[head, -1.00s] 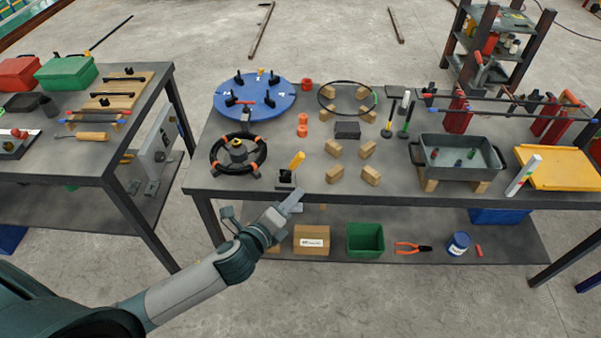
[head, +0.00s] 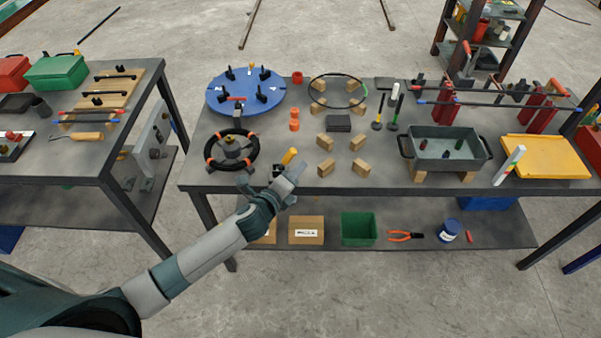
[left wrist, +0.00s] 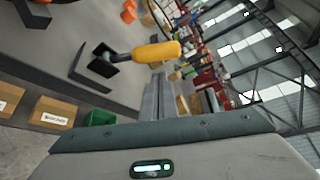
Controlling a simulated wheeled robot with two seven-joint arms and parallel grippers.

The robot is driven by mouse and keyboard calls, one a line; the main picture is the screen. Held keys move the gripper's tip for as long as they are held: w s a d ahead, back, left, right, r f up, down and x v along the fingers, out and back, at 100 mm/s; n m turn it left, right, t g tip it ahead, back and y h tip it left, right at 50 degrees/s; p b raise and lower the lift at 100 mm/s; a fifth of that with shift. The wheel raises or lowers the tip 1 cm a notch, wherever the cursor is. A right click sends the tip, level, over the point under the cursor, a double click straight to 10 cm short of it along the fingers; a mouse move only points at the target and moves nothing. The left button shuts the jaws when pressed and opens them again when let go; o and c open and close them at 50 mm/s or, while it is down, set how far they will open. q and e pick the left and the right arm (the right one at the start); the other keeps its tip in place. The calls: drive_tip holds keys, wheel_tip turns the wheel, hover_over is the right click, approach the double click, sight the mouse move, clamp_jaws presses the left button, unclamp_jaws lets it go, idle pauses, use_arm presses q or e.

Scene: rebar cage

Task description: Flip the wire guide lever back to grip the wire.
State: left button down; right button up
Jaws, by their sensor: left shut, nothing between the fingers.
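The lever (head: 289,157) has a yellow handle and stands tilted at the front edge of the middle table. In the left wrist view the yellow handle (left wrist: 157,51) extends right from a small black base (left wrist: 103,60). I cannot make out a wire at it. My left gripper (head: 294,170) is shut and empty, close beside the lever on its near side, and hides most of its base in the head view. In the left wrist view the gripper fingers (left wrist: 166,88) are together just below the handle; I cannot tell whether they touch it. My right gripper is not in view.
A black and orange wheel (head: 211,159) stands left of the lever, and a blue disc (head: 216,99) behind it. Wooden blocks (head: 325,142) lie to the right. A green bin (head: 345,229) and a cardboard box (head: 305,228) stand on the shelf below.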

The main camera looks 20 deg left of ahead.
use_arm(q)
drive_tip(key=shift+s+a+r+p, duration=0.15)
drive_tip(key=shift+a+r, duration=0.15)
drive_tip(key=shift+a, duration=0.15)
drive_tip(key=shift+a+r+p, duration=0.15)
drive_tip(key=shift+a+r, duration=0.1)
drive_tip(key=shift+a, duration=0.15)
